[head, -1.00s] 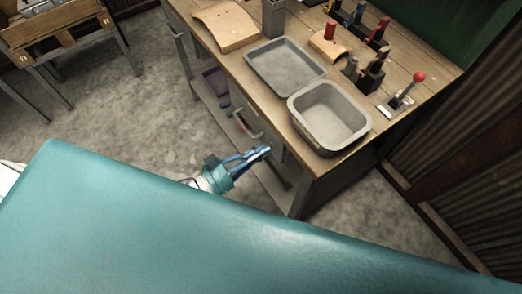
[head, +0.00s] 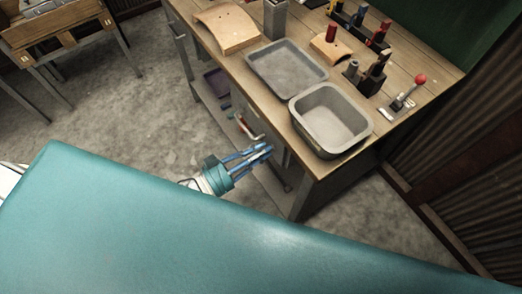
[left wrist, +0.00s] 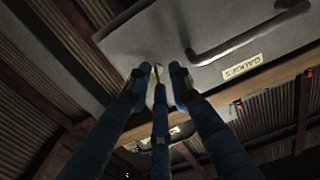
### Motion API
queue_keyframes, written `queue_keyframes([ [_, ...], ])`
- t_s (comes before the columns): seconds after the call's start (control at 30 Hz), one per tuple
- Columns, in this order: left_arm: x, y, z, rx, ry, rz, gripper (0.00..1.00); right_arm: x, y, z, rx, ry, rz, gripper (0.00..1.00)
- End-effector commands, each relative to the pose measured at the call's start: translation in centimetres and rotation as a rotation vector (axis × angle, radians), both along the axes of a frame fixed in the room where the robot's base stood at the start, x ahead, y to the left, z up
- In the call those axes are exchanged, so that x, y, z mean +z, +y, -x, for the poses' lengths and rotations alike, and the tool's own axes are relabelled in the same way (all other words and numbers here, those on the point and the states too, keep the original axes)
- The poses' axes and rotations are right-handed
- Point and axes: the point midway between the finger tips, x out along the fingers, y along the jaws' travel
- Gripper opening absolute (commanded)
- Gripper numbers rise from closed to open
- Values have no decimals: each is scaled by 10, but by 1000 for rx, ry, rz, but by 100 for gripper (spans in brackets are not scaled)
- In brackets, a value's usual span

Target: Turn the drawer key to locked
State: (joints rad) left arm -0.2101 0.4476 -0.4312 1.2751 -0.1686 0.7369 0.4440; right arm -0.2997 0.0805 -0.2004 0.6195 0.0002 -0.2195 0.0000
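The drawer front (left wrist: 215,30) is grey, with a bar handle (left wrist: 245,38) and a label reading GAUGES (left wrist: 242,66). It appears upside down in the left wrist view. In the head view, the drawer (head: 238,106) is under the workbench top. My left gripper (head: 263,151) is in front of the bench, below the basin's near corner. In the wrist view its blue fingers (left wrist: 159,82) stand apart near the drawer's edge. A small yellowish sliver shows between them; I cannot tell if it is the key. No key is distinguishable in the head view. My right gripper is out of view.
The wooden workbench (head: 305,158) carries a deep grey basin (head: 329,118), a flat tray (head: 284,66), tool holders and a red-knobbed lever (head: 405,94). A teal surface fills the head view's foreground. Open floor (head: 130,110) lies left of the bench.

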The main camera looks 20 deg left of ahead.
Motion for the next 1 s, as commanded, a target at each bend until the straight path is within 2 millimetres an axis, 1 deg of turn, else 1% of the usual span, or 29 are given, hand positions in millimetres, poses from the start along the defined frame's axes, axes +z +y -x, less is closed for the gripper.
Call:
queue_keyframes([
  [0.17, -3, 9, 13, -1, 5, -3, 21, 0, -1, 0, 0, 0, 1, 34],
  [0.5, -2, 53, 68, 0, 4, -2, 21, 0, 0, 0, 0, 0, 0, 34],
  [0.6, -2, 64, 80, 1, 2, -1, 21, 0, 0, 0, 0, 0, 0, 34],
  [0.8, -1, 74, 93, 1, -1, 1, 21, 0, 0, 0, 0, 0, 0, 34],
  [1.0, -1, 75, 94, 1, 0, 1, 21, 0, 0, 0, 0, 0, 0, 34],
])
